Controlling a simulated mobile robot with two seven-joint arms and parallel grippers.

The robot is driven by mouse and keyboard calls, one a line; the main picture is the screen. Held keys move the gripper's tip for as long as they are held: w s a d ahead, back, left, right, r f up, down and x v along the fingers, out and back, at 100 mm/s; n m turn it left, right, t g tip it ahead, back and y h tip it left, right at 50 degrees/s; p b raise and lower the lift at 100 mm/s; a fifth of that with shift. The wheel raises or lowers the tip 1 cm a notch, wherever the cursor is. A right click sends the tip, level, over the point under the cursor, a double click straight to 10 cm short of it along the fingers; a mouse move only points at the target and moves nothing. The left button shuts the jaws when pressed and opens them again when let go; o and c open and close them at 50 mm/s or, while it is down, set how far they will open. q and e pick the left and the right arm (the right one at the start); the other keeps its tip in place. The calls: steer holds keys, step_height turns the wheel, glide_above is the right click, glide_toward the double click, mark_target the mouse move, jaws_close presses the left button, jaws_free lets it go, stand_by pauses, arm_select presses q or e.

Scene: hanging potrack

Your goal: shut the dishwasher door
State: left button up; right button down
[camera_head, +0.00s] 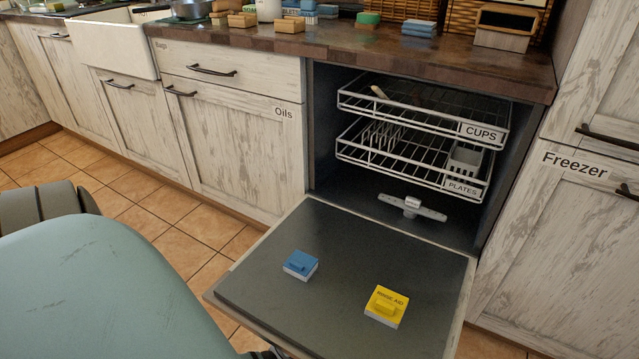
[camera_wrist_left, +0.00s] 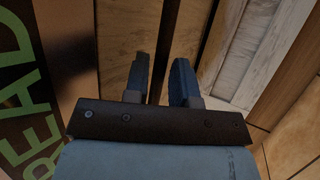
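The dishwasher door (camera_head: 345,310) is folded down open in the head view, its dark inner face up and nearly level. It bears a blue block (camera_head: 300,265) and a yellow block labelled RINSE AID (camera_head: 386,306). The dishwasher's inside shows behind it, with a CUPS rack (camera_head: 425,101) above a PLATES rack (camera_head: 412,158), both inside the cavity. In the left wrist view my left gripper (camera_wrist_left: 161,78) has its two fingers apart, with nothing seen held between them. A small dark part shows below the door's near-left edge in the head view; I cannot tell what it is. My right gripper is out of view.
A wooden counter (camera_head: 340,42) with small items runs above. The Freezer cabinet (camera_head: 560,240) stands close on the right, the Oils cabinet (camera_head: 228,145) on the left. Tiled floor (camera_head: 160,217) is clear left of the door. Wooden panels and large green lettering fill the wrist view.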

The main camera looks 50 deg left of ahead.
arm_select(q)
steer(key=shift+x, duration=1.15)
